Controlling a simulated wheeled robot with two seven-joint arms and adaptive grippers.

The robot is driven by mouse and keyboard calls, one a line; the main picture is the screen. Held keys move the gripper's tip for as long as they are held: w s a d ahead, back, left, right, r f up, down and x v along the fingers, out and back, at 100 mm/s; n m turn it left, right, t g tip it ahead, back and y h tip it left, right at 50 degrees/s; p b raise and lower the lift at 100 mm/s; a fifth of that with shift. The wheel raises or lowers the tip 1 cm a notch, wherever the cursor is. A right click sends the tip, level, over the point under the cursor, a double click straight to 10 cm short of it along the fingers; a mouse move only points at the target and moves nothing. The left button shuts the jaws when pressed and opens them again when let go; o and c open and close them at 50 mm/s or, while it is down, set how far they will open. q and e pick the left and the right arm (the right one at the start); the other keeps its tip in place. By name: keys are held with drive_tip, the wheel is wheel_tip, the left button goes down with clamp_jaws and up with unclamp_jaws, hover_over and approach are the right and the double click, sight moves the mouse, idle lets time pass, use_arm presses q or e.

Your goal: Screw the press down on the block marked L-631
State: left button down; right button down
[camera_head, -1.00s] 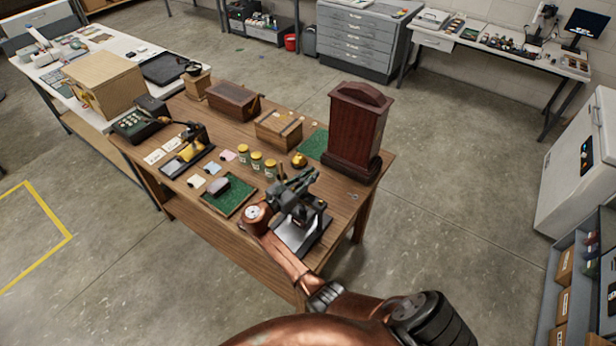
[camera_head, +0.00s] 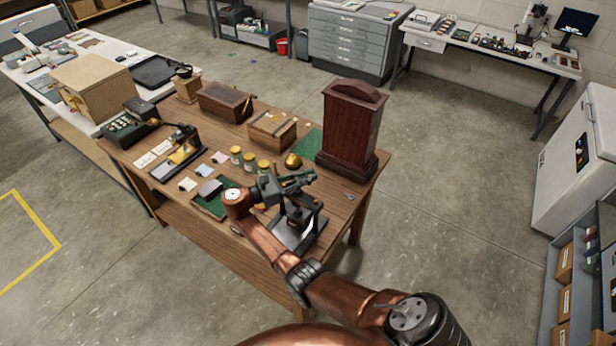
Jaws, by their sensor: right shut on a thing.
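I cannot make out a block under the press or read the marking L-631. A second small black device (camera_head: 180,155) with a yellow part stands at the table's left. My left gripper is not in view.
A tall dark red wooden case (camera_head: 352,125) stands close behind the press. Several yellow-lidded jars (camera_head: 249,161), a brass object (camera_head: 293,161) and a green mat (camera_head: 207,206) with a grey object lie near the gripper. Wooden boxes (camera_head: 271,132) stand at the back.

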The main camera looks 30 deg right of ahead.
drive_tip(key=c, duration=2)
unclamp_jaws()
drive_tip(key=shift+d, duration=0.1)
drive_tip(key=shift+c, duration=0.2)
drive_tip(key=w+a, duration=0.1)
drive_tip(key=a, duration=1.1)
drive_tip(key=shift+w, duration=0.4)
